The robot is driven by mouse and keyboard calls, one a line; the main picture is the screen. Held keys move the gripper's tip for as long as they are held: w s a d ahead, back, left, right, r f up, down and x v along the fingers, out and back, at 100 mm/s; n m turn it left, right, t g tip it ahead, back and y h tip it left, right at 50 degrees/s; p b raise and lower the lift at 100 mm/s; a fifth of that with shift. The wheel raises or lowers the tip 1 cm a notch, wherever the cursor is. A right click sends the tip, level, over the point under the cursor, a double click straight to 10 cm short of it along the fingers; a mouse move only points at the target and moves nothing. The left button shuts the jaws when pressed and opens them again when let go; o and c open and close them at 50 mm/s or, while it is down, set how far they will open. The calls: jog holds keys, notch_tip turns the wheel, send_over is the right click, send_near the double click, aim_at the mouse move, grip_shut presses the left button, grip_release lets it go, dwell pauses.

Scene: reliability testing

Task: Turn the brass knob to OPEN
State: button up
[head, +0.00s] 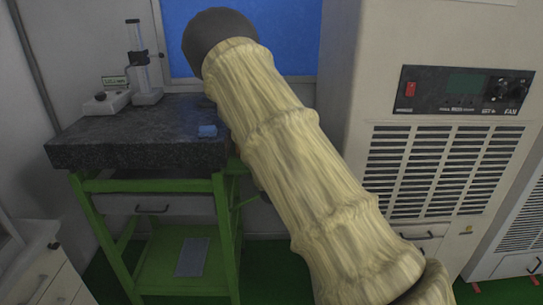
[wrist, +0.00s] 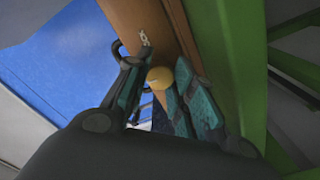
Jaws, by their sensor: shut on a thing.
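The brass knob (wrist: 159,77) shows in the wrist view as a small rounded yellow end between my fingertips, against a brown-orange panel (wrist: 140,22). My gripper (wrist: 158,88) has its teal-padded fingers on either side of the knob and is shut on it. A small pale mark (wrist: 144,38) is on the panel just above the knob; I cannot read it. In the head view my sleeved arm reaches up the middle, and neither the knob nor my gripper can be made out there.
A dark stone-topped bench (head: 130,145) on a green frame (head: 223,235) stands at the left. A large cabinet (head: 345,115) with a control panel (head: 465,93) stands at the right.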

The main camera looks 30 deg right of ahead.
jog(key=shift+f+n+b, duration=0.15)
jog(key=shift+n+b, duration=0.15)
jog(key=shift+n, duration=0.5)
jog(key=o, duration=1.1)
jog(key=shift+c, duration=0.2)
jog(key=shift+s, duration=0.15)
jog(key=v, duration=1.1)
jog(key=shift+s+a, duration=0.15)
jog(key=shift+s, duration=0.2)
